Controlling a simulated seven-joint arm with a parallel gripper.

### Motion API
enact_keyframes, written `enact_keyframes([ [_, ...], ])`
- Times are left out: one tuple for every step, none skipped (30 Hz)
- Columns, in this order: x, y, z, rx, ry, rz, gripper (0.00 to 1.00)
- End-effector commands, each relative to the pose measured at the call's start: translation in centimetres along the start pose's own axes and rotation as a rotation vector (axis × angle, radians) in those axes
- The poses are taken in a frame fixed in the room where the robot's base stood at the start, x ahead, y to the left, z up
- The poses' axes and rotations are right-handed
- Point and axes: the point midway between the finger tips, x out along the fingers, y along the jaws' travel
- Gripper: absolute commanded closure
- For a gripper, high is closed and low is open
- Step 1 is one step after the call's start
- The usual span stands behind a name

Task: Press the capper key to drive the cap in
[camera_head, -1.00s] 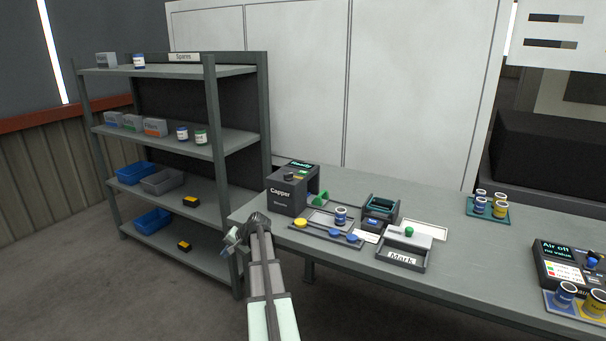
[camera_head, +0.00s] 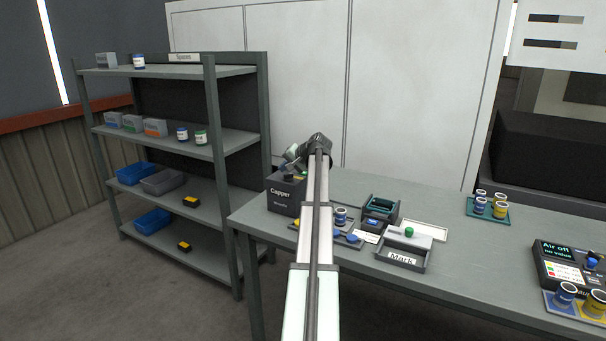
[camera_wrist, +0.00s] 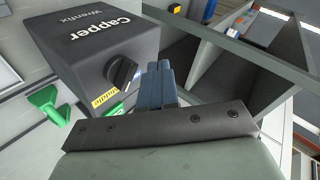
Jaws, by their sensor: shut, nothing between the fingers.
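The dark capper (camera_head: 283,196) stands on the bench near its left end. My gripper (camera_head: 287,165) is over the capper's top and shut, with nothing visible between its fingers. In the wrist view the gripper's blue-grey fingers (camera_wrist: 158,82) lie beside the capper (camera_wrist: 85,45), close to its black knob (camera_wrist: 122,72) and a yellow label (camera_wrist: 104,99). I cannot tell whether the fingertips touch the capper. Its display and part of its top are hidden by my gripper. A blue jar (camera_head: 341,214) stands right of my arm.
A shelf rack (camera_head: 212,142) with bins and jars stands left of the bench. A grey tray marked "Mark" (camera_head: 402,258) with a green knob is right of the capper. More jars stand farther right. Bare bench (camera_head: 465,262) lies between.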

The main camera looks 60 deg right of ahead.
Motion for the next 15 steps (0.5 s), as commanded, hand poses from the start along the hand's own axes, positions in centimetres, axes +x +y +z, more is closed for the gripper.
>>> enact_keyframes([
  [-0.6, -0.3, -2.3, -0.033, 0.013, 0.027, 1.00],
  [-1.1, -0.3, -3.2, -0.054, 0.019, 0.044, 1.00],
  [-1.7, -0.4, -4.3, -0.078, 0.026, 0.065, 1.00],
  [-2.2, -0.5, -5.1, -0.096, 0.031, 0.080, 1.00],
  [-2.6, -0.5, -5.9, -0.113, 0.035, 0.096, 1.00],
  [-3.2, -0.5, -6.8, -0.132, 0.042, 0.113, 1.00],
  [-3.6, -0.6, -7.5, -0.147, 0.046, 0.127, 1.00],
  [-4.0, -0.6, -8.1, -0.160, 0.050, 0.138, 1.00],
  [-4.4, -0.7, -8.7, -0.175, 0.054, 0.153, 1.00],
  [-4.7, -0.7, -9.2, -0.184, 0.056, 0.162, 1.00],
  [-5.0, -0.7, -9.5, -0.194, 0.058, 0.170, 1.00],
  [-5.3, -0.8, -10.0, -0.204, 0.060, 0.181, 1.00],
  [-5.5, -0.8, -10.2, -0.210, 0.062, 0.187, 1.00],
  [-5.7, -0.8, -10.4, -0.214, 0.063, 0.191, 1.00],
  [-5.8, -0.8, -10.6, -0.219, 0.064, 0.196, 1.00],
])
